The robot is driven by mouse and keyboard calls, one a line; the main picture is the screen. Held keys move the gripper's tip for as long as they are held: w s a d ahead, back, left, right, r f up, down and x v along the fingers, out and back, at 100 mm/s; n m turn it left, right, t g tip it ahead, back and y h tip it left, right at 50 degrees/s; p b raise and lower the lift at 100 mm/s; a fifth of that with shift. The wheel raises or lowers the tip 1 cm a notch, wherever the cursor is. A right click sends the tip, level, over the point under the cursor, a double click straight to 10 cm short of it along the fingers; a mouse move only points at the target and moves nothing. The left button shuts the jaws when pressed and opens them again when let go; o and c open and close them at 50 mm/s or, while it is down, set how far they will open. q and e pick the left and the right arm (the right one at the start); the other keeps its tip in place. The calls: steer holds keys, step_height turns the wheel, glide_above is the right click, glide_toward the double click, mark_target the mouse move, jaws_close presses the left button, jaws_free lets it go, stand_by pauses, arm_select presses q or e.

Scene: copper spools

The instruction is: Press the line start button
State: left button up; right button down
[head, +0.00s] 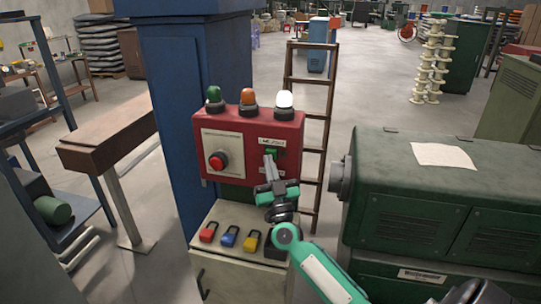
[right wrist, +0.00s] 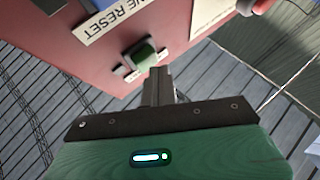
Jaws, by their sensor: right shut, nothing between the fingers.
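A red control box (head: 240,124) hangs on a blue column. On its right side a small green button (head: 271,153) sits below a white label (head: 272,142). In the right wrist view the green button (right wrist: 140,53) stands out from the red face, beside a label (right wrist: 95,22) of which "NE RESET" is readable. My right gripper (head: 270,164) is shut and empty, pointing at the button. Its closed fingertips (right wrist: 157,72) are very close to the button's edge; I cannot tell whether they touch. My left gripper is not in view.
A large red button (head: 218,160) sits on a pale plate at the box's left. Green, orange and white lamps stand on top. Red, blue and yellow padlocks (head: 229,236) lie on the ledge below. A green machine (head: 450,190) stands close at right, a ladder (head: 326,90) behind.

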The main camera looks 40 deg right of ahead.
steer(key=shift+w+d, duration=0.25)
steer(key=shift+d, duration=0.1)
stand_by(0.7)
steer(key=shift+a, duration=0.1)
steer(key=shift+s+a+p, duration=0.55)
steer(key=shift+a+p, duration=0.05)
steer(key=shift+p, duration=0.05)
steer(key=s+a+p, duration=0.2)
steer(key=s+a, duration=0.1)
steer(key=shift+s+a, duration=0.1)
steer(key=shift+a, duration=0.3)
stand_by(0.4)
stand_by(0.6)
